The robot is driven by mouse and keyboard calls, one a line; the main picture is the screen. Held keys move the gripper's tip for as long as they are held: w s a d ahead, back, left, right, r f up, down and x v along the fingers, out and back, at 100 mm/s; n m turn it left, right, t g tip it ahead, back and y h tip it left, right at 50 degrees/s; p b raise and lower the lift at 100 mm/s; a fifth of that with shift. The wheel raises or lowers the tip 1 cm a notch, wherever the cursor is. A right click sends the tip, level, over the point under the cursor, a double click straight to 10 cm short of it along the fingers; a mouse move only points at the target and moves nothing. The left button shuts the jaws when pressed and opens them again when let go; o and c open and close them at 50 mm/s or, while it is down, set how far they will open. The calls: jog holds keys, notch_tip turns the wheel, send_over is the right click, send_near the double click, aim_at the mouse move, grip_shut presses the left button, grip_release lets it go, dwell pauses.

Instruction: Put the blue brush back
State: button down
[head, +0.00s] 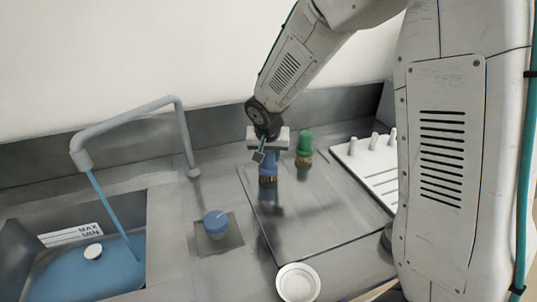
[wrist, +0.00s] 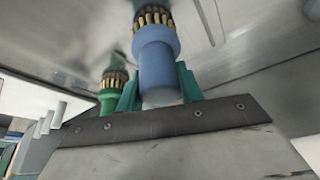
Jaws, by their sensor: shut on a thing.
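The blue brush (head: 246,174) is upright with its bristles down, over the outlined steel panel (head: 325,222) on the counter. My gripper (head: 262,152) is shut on its blue handle from above. In the wrist view the teal fingers (wrist: 158,88) close on both sides of the blue handle (wrist: 158,65), with the bristles (wrist: 153,16) beyond.
A white rack (head: 360,168) with several pegs lies at the right. At the left is a sink (head: 140,215) with a MAX/MIN label, under a grey tap (head: 130,120) with blue water. A blue knob (head: 215,222) and a white dish (head: 297,284) are nearer. The panel's front part is clear.

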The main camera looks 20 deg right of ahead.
jog(key=shift+f, duration=0.1)
jog(key=c, duration=0.9)
grip_release()
jog(key=v, duration=1.2)
jog(key=s+d+r+n+g, duration=0.1)
jog(key=s, duration=0.9)
jog(key=s+d+r+n+g+y, duration=0.1)
jog(key=s+d+r+n, duration=0.1)
jog(key=s, duration=0.8)
jog(key=s+d+r+n, duration=0.1)
jog(key=s+r, duration=0.1)
jog(key=s, duration=0.8)
jog(key=shift+s+d+n+g+y, duration=0.25)
jog(key=shift+d+n+g+y, duration=0.05)
jog(key=shift+g, duration=0.1)
